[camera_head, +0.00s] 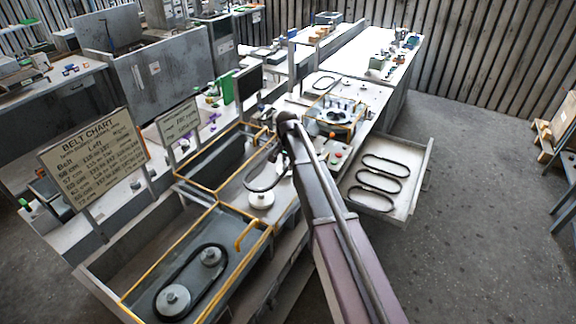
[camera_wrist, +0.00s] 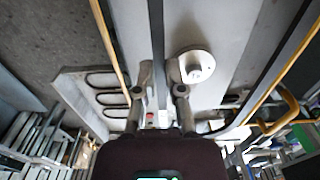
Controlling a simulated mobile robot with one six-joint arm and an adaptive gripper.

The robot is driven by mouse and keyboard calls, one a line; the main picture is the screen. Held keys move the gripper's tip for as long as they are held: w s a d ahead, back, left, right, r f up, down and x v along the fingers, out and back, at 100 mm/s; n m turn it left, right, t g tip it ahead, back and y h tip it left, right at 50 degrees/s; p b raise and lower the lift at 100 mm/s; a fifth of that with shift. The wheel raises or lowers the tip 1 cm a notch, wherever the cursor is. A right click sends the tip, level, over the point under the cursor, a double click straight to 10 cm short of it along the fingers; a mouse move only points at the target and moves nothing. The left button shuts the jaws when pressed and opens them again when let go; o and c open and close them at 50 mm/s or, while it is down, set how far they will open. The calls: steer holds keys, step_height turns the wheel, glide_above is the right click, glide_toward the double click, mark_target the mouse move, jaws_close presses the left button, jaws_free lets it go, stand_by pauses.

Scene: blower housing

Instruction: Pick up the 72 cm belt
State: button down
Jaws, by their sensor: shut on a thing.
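My gripper (camera_wrist: 160,74) is shut on a black belt (camera_wrist: 156,35), which runs up between the two fingers in the wrist view. In the head view this belt (camera_head: 250,187) shows as a dark open loop by the end of my arm, above or beside a white pulley (camera_head: 261,199). The pulley also shows to the right of the fingers in the wrist view (camera_wrist: 194,67). I cannot tell whether belt and pulley touch. Three more black belts (camera_head: 380,181) lie in the open drawer (camera_head: 415,178). No length mark is readable on the held belt.
A belt chart sign (camera_head: 93,160) stands at the left. In front, a yellow-edged housing (camera_head: 140,300) holds another belt (camera_head: 207,285) around two pulleys. A yellow handle (camera_head: 247,235) rises from its edge. The floor right of the drawer is clear.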

steer(key=shift+r, duration=0.1)
steer(key=shift+r+p, duration=2.4)
steer(key=shift+p, duration=0.15)
